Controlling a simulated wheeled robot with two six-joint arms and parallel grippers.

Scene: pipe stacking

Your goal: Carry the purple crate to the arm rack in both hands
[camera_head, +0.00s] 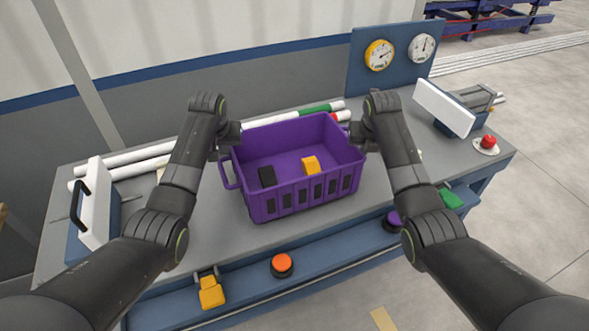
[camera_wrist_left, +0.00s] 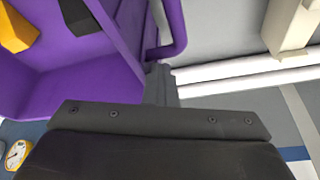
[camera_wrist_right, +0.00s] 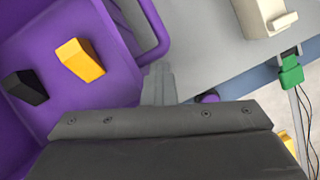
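The purple crate (camera_head: 300,192) sits upright on the grey workbench. It holds a black block (camera_head: 267,176) and a yellow block (camera_head: 311,165). My left gripper (camera_head: 231,135) is at the crate's left side toward the back; in the left wrist view its narrow fingers (camera_wrist_left: 160,83) are beside the side handle (camera_wrist_left: 174,38). My right gripper (camera_head: 357,132) is at the right side; in the right wrist view its fingers (camera_wrist_right: 158,84) are just beside the other handle (camera_wrist_right: 158,38). Neither gripper clearly grips a handle, and their finger gaps cannot be made out. I cannot identify an arm rack.
White pipes (camera_head: 128,156) lie behind the crate. A white-faced stand with a black handle (camera_head: 97,205) is at left; a tilted white panel (camera_head: 444,108) and a red button (camera_head: 488,142) are at right. Gauges (camera_head: 379,56) stand behind. An orange button (camera_head: 282,265) is in front.

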